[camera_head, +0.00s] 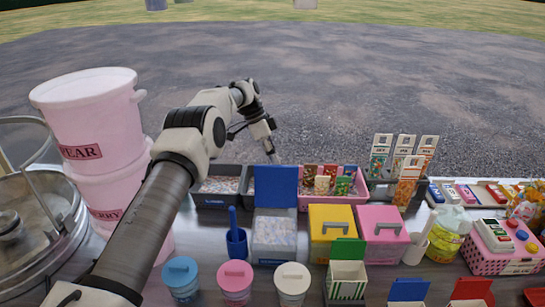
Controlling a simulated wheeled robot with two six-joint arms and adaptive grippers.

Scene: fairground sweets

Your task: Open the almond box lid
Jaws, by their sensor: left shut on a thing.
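A box with a blue lid (276,187) stands in the middle of the counter. The lid stands upright at the back, and pale wrapped-looking contents show in the clear box body (274,238). I take this as the almond box, though no label is readable. My left gripper (271,153) reaches over from the left and points down just behind the lid's top edge. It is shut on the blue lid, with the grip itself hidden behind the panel. My right gripper is not in view.
A yellow-lidded box (333,219) and a pink-lidded box (382,222) stand shut to the right. Blue, pink and cream tubs (292,283) line the front. Stacked pink buckets (92,120) stand at left.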

